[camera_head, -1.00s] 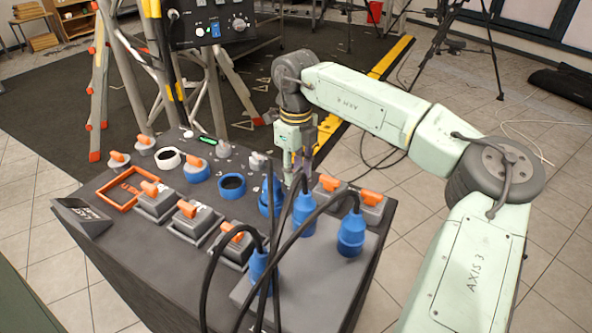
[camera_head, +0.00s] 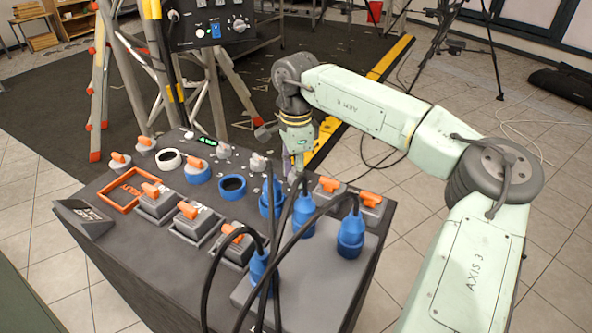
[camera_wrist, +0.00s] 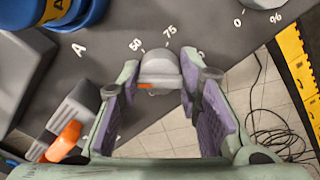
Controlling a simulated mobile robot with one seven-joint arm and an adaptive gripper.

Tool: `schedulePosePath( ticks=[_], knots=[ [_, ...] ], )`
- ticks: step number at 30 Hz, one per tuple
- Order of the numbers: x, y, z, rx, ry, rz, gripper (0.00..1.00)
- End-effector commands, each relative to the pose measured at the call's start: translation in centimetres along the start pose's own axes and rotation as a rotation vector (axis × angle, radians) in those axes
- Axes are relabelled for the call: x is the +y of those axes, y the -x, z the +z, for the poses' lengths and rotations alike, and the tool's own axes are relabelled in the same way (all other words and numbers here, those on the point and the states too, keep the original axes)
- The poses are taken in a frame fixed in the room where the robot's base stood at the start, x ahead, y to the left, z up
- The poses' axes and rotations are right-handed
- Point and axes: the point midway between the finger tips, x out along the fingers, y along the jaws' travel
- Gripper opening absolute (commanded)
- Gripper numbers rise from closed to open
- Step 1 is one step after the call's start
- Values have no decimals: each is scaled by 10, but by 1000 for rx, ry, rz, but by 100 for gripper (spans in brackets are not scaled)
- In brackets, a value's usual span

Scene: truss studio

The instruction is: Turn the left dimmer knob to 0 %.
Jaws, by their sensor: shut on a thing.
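A pale grey dimmer knob (camera_wrist: 160,66) with an orange pointer stripe sits between the finger pads of my gripper (camera_head: 297,168) in the wrist view. My gripper is shut on it. White marks 50 and 75 show beside the knob; the right finger partly covers another mark. A second pale knob (camera_wrist: 262,3) is cut off at the top right, near a 0 and a % sign. In the head view, my gripper hides the held knob, and a pale knob (camera_head: 257,162) stands left of it. I cannot tell which knob counts as left.
Blue plugs (camera_head: 304,215) with black cables stand close in front of my gripper. Grey switch boxes with orange handles (camera_head: 330,184) stand on the panel (camera_head: 120,214). The panel's far edge lies just beyond my gripper. A ladder (camera_head: 98,90) stands behind.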

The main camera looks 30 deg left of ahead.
Motion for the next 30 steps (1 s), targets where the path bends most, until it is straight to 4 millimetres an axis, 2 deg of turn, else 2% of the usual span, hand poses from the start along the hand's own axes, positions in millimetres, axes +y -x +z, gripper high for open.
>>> schedulePosePath(
  ticks=[30],
  knots=[
    [-1, 1, 0, 2, 956, -2, 4]
  ],
)
